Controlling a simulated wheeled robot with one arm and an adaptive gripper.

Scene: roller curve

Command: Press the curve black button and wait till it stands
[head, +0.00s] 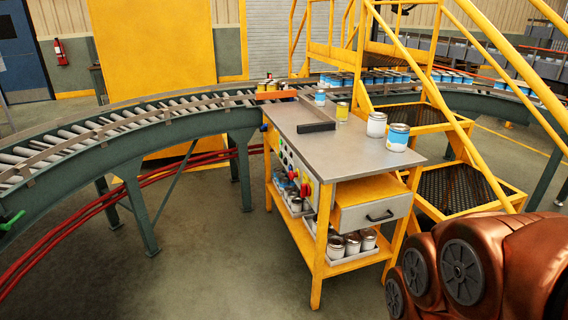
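A control panel (292,168) is set in the left side of a yellow-framed workbench (345,150). It carries small red, green and dark controls, with a larger red and yellow part near its front end. They are too small to tell which one is the curve black button or how it stands. A curved roller conveyor (150,128) with a green frame runs from the left, behind the workbench, to the right. My copper-coloured arm fills the lower right corner, to the right of the workbench. My gripper is not in view.
Several cans (376,124) stand on the workbench top, more on its lower shelves. A half-shut grey drawer (372,211) faces front. Yellow stairs (470,185) stand close on the right. Red pipes (90,238) run low at left. Floor is clear in front and left of the workbench.

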